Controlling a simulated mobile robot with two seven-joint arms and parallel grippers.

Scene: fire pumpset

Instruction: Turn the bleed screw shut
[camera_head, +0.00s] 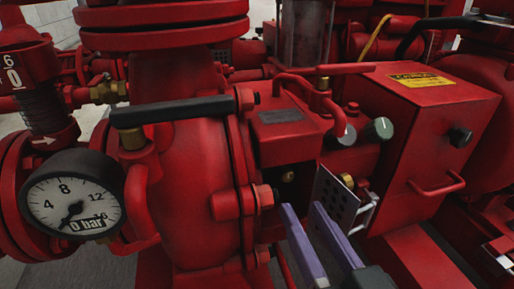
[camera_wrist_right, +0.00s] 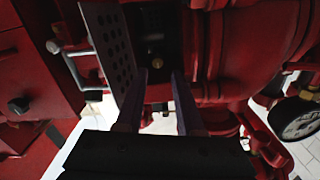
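A small brass screw, which looks like the bleed screw (camera_head: 289,176), sits in a dark recess under a red box on the pump. It also shows in the right wrist view (camera_wrist_right: 157,63), in line with the gap between my fingers. My right gripper (camera_head: 303,207) has two purple fingers standing apart, with nothing between them. In the head view the fingertips are below and slightly right of the screw. In the right wrist view the gripper (camera_wrist_right: 159,74) points at the recess, and contact with the screw cannot be made out. My left gripper is not in view.
A perforated metal plate (camera_head: 333,200) stands close right of my fingers. A red cabinet with a handle (camera_head: 437,184) is further right. The red pump casing (camera_head: 200,165) with flange bolts is close on the left, with a pressure gauge (camera_head: 72,204) beyond.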

